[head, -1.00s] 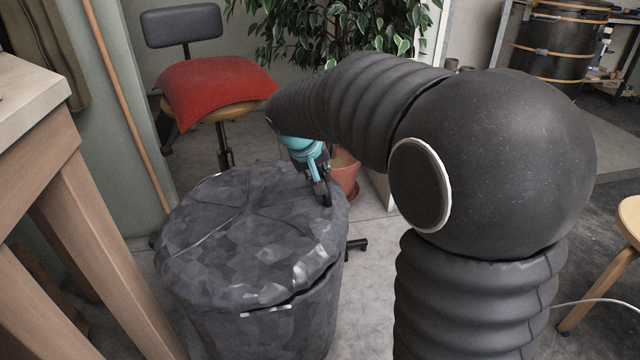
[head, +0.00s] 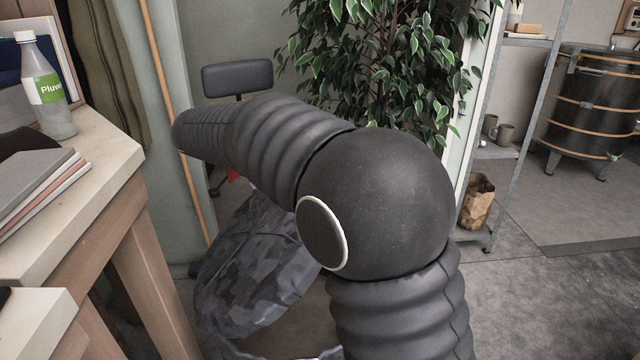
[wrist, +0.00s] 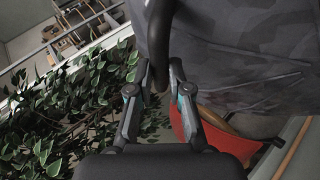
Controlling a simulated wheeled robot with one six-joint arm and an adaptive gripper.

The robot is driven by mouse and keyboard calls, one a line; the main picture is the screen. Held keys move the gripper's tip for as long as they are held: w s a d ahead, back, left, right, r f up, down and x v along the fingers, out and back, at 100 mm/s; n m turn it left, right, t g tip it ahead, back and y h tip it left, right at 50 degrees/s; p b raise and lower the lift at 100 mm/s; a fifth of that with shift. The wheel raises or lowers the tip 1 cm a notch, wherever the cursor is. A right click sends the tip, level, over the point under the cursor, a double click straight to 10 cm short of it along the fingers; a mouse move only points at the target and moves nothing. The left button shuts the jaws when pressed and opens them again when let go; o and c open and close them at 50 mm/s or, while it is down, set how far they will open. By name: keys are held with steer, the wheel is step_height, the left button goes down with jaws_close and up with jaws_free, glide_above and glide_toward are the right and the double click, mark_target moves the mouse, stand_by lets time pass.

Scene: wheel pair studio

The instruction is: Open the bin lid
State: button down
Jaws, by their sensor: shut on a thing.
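The bin lid (head: 262,262), in grey faceted camouflage, stands steeply tilted up behind my arm in the head view. Below it a brownish opening (head: 295,335) shows, partly covered by my arm; the bin body is mostly out of frame. In the wrist view the lid (wrist: 245,50) fills the upper right. My gripper (wrist: 160,80) is shut on a dark curved handle (wrist: 158,40) at the lid's edge, between its two fingers. The gripper is hidden behind my arm in the head view.
A wooden table (head: 110,190) with a bottle (head: 47,90) and books (head: 45,185) stands close on the left. A leafy plant (head: 370,60) and a chair back (head: 238,78) are behind. A metal shelf (head: 510,130) stands right; floor there is open.

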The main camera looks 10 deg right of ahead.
steer(key=a+r, duration=0.3)
steer(key=a, duration=0.4)
steer(key=w+a+r+p, duration=0.1)
steer(key=a+r, duration=0.3)
steer(key=a, duration=0.4)
steer(key=shift+a, duration=0.2)
steer(key=c, duration=1.4)
jaws_free()
steer(key=o, duration=0.3)
steer(key=shift+a+f, duration=0.15)
steer(key=shift+a, duration=0.05)
steer(key=shift+d, duration=0.15)
steer(key=shift+w+d+r, duration=0.15)
steer(key=shift+r, duration=0.2)
steer(key=v, duration=0.7)
